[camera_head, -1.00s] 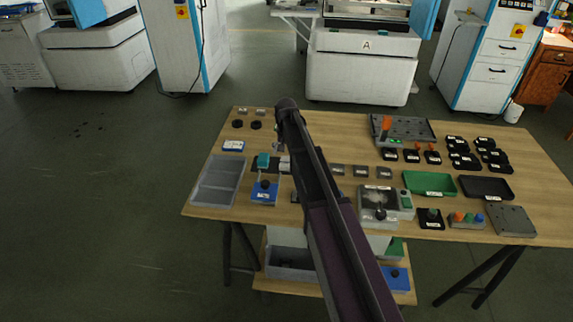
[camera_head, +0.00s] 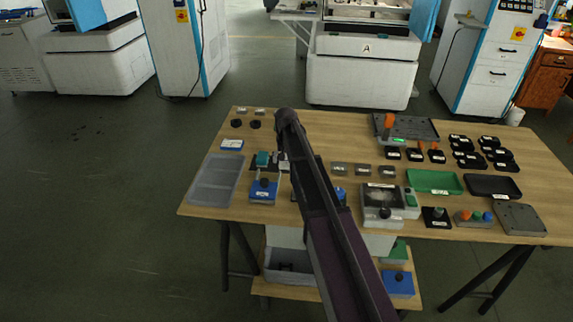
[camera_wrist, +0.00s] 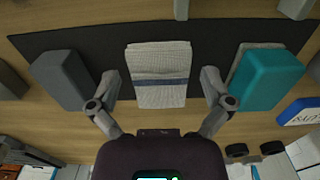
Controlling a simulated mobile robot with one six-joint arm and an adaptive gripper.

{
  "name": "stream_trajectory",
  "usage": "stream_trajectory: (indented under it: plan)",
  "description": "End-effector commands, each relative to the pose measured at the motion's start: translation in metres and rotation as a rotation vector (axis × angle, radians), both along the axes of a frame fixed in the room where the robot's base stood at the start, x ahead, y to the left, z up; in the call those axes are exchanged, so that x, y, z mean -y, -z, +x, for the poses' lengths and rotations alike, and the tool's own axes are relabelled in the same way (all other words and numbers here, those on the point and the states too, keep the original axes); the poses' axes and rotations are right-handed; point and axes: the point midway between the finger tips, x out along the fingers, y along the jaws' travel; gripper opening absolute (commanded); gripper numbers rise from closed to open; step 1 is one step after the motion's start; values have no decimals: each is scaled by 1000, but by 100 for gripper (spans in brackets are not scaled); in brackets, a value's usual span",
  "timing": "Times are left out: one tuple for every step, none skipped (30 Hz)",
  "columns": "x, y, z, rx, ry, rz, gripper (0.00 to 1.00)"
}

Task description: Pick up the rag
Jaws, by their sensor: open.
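The rag (camera_wrist: 158,72) is a folded whitish cloth with a blue-grey stripe. It lies flat on a black mat (camera_wrist: 212,45) in the wrist view, between a dark grey block (camera_wrist: 62,78) and a teal block (camera_wrist: 268,80). My gripper (camera_wrist: 160,78) is open and empty, with one finger on each side of the rag and a gap to it on both sides. I cannot tell its height above the cloth. In the head view my arm hides most of this area; the teal block (camera_head: 262,158) shows just left of it.
The wooden table (camera_head: 215,200) holds many small items. A grey tray (camera_head: 212,180) and a blue fixture (camera_head: 263,192) stand at the left. A scale-like device (camera_head: 382,213), a green tray (camera_head: 435,181) and several black parts stand at the right. A blue-labelled box (camera_wrist: 300,112) lies beyond the teal block.

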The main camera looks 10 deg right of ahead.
Motion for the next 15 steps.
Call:
stream_trajectory:
  plan:
    - [0, 0, 0, 0, 0, 0, 100]
    - [0, 0, 0, 0, 0, 0, 100]
    - [0, 0, 0, 0, 0, 0, 100]
    - [0, 0, 0, 0, 0, 0, 100]
    - [0, 0, 0, 0, 0, 0, 100]
    - [0, 0, 0, 0, 0, 0, 100]
    - [0, 0, 0, 0, 0, 0, 100]
    - [0, 0, 0, 0, 0, 0, 100]
    - [0, 0, 0, 0, 0, 0, 100]
    - [0, 0, 0, 0, 0, 0, 100]
    - [0, 0, 0, 0, 0, 0, 100]
    - [0, 0, 0, 0, 0, 0, 100]
    - [0, 0, 0, 0, 0, 0, 100]
    - [0, 0, 0, 0, 0, 0, 97]
    - [0, 0, 0, 0, 0, 0, 85]
